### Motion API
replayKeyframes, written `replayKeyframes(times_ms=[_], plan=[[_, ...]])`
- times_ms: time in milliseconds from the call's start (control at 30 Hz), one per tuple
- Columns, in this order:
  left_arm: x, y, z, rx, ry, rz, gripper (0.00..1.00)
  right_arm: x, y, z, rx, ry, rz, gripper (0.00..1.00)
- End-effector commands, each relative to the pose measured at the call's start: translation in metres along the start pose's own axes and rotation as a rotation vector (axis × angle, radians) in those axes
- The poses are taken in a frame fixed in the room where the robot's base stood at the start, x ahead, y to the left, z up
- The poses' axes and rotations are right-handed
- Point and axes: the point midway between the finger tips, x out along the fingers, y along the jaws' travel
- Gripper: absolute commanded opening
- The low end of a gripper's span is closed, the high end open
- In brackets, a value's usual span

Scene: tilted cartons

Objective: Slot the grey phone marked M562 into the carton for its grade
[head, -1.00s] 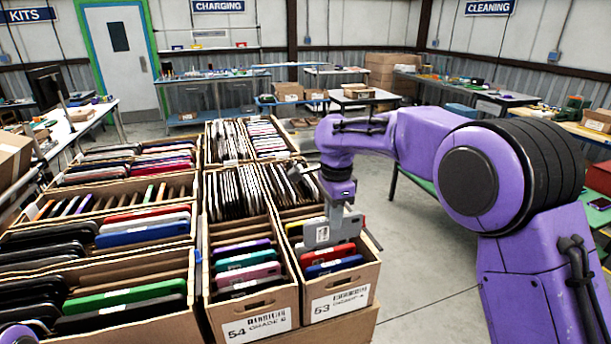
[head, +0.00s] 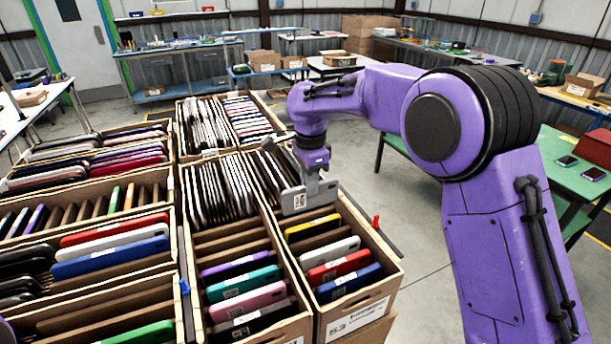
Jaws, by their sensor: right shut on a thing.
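My right gripper (head: 314,178) is shut on a grey phone (head: 318,194) with a white label; the label is too small to read. The phone hangs upright over the back part of the carton marked 53 (head: 391,291), behind a yellow phone (head: 312,227). I cannot tell whether its lower edge is inside the carton. In front of the yellow phone stand a white, a red and a blue phone. The neighbouring carton (head: 262,338) to the left holds purple, teal, pink and black phones; its label is mostly cut off. My left gripper is not in view.
More cartons of tilted phones stand left and behind, including one with black-and-white phones (head: 217,190) close to the held phone. A green table (head: 560,165) with two phones stands at the right.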

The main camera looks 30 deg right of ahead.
Motion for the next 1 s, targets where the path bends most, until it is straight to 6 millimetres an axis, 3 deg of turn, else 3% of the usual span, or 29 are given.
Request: replayKeyframes(times_ms=[700, 1000], plan=[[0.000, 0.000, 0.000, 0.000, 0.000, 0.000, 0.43, 0.061, 0.000, 0.002, -0.005, 0.001, 0.002, 0.00], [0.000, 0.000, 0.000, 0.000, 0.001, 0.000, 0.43, 0.077, -0.001, 0.002, -0.005, 0.001, 0.000, 0.00]])
